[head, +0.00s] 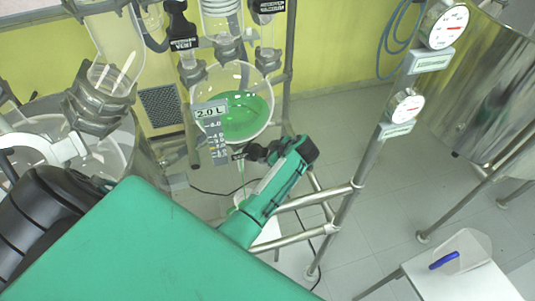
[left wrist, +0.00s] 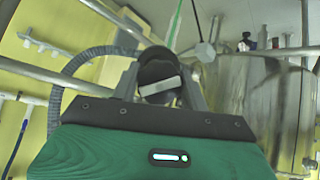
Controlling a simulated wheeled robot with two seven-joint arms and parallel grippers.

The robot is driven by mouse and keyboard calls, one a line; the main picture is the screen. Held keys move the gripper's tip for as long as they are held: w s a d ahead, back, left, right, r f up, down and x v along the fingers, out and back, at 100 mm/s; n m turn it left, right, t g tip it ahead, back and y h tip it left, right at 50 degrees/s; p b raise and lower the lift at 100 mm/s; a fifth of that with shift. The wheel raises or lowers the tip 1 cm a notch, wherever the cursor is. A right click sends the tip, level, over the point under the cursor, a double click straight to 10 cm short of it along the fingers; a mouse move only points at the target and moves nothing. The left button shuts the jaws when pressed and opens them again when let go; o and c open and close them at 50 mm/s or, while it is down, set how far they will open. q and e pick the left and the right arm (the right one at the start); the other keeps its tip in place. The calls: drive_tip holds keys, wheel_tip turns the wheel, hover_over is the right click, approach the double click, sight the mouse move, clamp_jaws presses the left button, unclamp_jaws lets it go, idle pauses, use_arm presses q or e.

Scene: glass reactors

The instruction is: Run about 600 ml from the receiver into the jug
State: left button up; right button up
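The receiver (head: 262,92) is a round glass vessel with green liquid in it and a "2.0 L" scale plate (head: 211,128) on its front. A thin green stream (head: 243,176) runs down below its outlet. A pale vessel that looks like the jug (head: 238,200) stands under the stream, mostly hidden by my left arm; its level cannot be read. My left gripper (head: 262,152) is at the dark outlet valve under the receiver. In the left wrist view its fingers lie on both sides of the round black valve knob (left wrist: 160,72) and appear closed on it. My right gripper is out of view.
Steel frame tubes (head: 315,198) stand just right of my left gripper. Two gauges (head: 444,24) are on a post. A white stool (head: 455,285) at the lower right bears a clear item with a blue part (head: 444,260). A large steel vessel (head: 480,100) stands behind.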

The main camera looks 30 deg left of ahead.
use_arm(q)
drive_tip(key=shift+m, duration=0.3)
drive_tip(key=shift+m+g, duration=0.3)
drive_tip(key=shift+m, duration=0.3)
drive_tip(key=m+g, duration=0.1)
drive_tip(key=m, duration=0.2)
drive_tip(key=shift+r+m, duration=0.1)
drive_tip(key=shift+m, duration=0.3)
drive_tip(key=shift+m+g+y, duration=0.4)
drive_tip(key=shift+m, duration=1.1)
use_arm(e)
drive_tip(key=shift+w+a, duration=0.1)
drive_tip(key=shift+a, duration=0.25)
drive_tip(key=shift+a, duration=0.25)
use_arm(q)
drive_tip(key=o, duration=1)
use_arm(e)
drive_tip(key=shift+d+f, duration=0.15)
